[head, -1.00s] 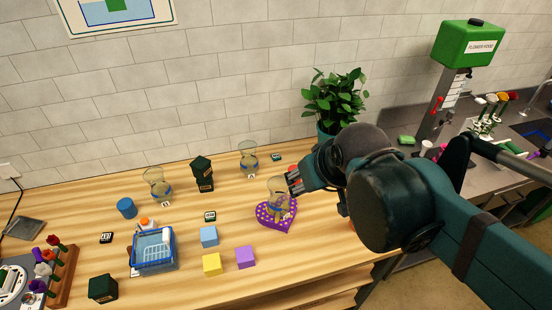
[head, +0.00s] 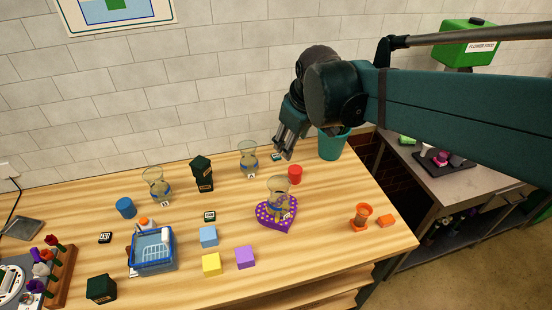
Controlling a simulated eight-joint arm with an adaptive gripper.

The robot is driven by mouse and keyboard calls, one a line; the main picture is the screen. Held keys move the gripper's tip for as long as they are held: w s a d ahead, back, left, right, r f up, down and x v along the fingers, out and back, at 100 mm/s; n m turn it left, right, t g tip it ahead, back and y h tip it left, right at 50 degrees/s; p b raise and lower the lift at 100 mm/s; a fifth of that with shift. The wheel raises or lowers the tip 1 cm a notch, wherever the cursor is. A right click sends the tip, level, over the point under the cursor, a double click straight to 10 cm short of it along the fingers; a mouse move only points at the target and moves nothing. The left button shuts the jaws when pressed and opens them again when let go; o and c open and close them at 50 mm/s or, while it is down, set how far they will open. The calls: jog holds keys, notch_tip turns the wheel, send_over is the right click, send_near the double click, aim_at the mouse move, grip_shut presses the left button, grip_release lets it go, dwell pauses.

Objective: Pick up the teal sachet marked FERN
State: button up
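A small teal sachet (head: 276,157) lies flat near the back of the wooden table, right of a clear glass vase; its label is too small to read. My gripper (head: 284,153) points down just right of the sachet and very close to it. Its fingers look apart, with nothing seen between them; contact with the sachet cannot be told. Another small dark green sachet with a pale label (head: 209,216) lies mid-table, and a black one (head: 105,238) lies at the left. Their print is not legible either.
Glass vases stand at the back (head: 248,160), at the left (head: 157,187) and on a purple heart mat (head: 264,219). Stacked dark boxes (head: 203,174) and a blue basket (head: 153,252) are left.

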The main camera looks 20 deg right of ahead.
jog(key=w+f+n+g, duration=0.1)
jog(key=w+f+n, duration=0.25)
jog(key=w, duration=0.75)
jog(key=n+g+b, duration=0.2)
jog(key=n+g, duration=0.2)
jog(key=n, duration=0.5)
send_over(274, 156)
jog(key=f, duration=2.4)
jog(key=shift+s+a, duration=0.15)
jog(key=shift+a, duration=0.1)
jog(key=shift+f, duration=1.3)
jog(key=shift+d+f, duration=0.2)
jog(key=shift+f, duration=2.4)
